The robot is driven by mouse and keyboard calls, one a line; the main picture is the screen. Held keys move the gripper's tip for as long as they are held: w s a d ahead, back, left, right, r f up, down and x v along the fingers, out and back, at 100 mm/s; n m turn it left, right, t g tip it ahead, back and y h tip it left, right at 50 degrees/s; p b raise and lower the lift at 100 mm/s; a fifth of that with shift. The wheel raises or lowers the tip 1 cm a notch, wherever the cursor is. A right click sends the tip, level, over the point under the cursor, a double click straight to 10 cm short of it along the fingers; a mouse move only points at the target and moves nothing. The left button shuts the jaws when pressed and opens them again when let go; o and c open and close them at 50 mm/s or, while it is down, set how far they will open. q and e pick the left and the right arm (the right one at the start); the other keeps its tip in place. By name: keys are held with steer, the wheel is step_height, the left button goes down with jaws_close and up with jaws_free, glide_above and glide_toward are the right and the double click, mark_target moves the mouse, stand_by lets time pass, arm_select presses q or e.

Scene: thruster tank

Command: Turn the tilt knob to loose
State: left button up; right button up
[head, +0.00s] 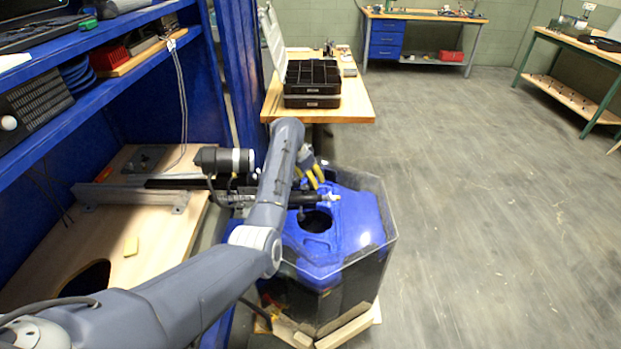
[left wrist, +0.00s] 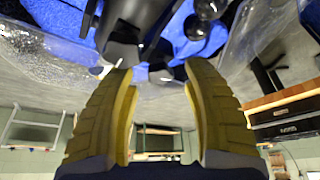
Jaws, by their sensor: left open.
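In the left wrist view the two yellow fingers (left wrist: 160,82) are spread apart with nothing gripped. A black clamp-like part (left wrist: 122,35) of the thruster and a small dark piece (left wrist: 160,74) show just beyond the fingertips. Round black knobs (left wrist: 203,18) show at the top. I cannot tell which part is the tilt knob or how it is set. My arm hides part of the thruster. My right gripper is out of view.
The black motor body (head: 222,160) lies left of my arm, above the wooden bench (head: 150,230). A clear plastic wall (head: 375,250) surrounds the tank. A black organizer case (head: 312,85) sits on a wooden table behind. The floor at right is clear.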

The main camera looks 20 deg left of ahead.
arm_select(q)
steer(key=shift+w+f, duration=0.1)
steer(key=shift+f, duration=0.15)
steer(key=shift+c, duration=0.5)
jaws_close()
steer(key=shift+r, duration=0.25)
